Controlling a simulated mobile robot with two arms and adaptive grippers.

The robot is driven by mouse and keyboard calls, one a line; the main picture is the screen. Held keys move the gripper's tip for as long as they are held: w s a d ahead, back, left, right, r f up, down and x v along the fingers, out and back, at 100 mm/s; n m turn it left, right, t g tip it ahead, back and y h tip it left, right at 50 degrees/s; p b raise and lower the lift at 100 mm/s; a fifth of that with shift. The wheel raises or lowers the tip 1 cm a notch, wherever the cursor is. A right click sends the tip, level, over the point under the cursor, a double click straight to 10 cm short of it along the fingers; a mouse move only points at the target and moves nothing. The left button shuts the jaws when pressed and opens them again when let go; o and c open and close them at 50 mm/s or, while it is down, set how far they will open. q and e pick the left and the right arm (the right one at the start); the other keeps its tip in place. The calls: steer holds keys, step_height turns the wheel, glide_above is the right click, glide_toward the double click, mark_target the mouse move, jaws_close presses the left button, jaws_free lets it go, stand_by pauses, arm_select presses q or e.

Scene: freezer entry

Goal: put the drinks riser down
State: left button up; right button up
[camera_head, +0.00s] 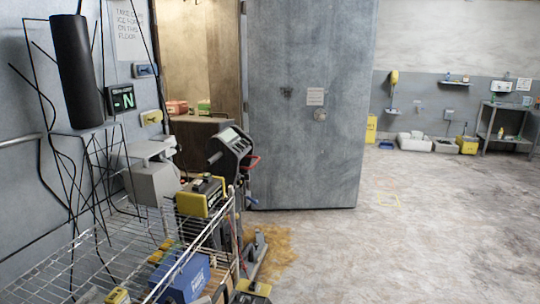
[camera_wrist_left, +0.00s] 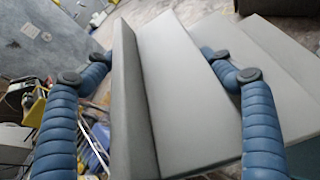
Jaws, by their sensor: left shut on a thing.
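The drinks riser (camera_wrist_left: 190,85) is a pale grey stepped block that fills the middle of the left wrist view. My left gripper (camera_wrist_left: 160,77) has its blue ribbed fingers on either side of it and is shut on it. In the head view a grey stepped block that looks like the riser (camera_head: 152,184) is at the left, above the back of a wire shelf (camera_head: 75,262). I cannot tell whether it touches anything below. My left gripper is not clear in the head view. My right gripper is not in view.
A blue box (camera_head: 185,279) and yellow-and-black devices (camera_head: 203,195) are at the shelf's right side. A dark handheld device (camera_head: 233,148) stands behind them. A large grey door (camera_head: 308,105) stands beyond.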

arm_select(q)
steer(key=shift+t, duration=0.3)
steer(key=f+b, duration=0.6)
steer(key=f, duration=0.1)
steer(key=f+b, duration=0.4)
steer(key=shift+s+a, duration=0.15)
steer(key=shift+a, duration=0.2)
steer(key=shift+r, duration=0.1)
stand_by(0.6)
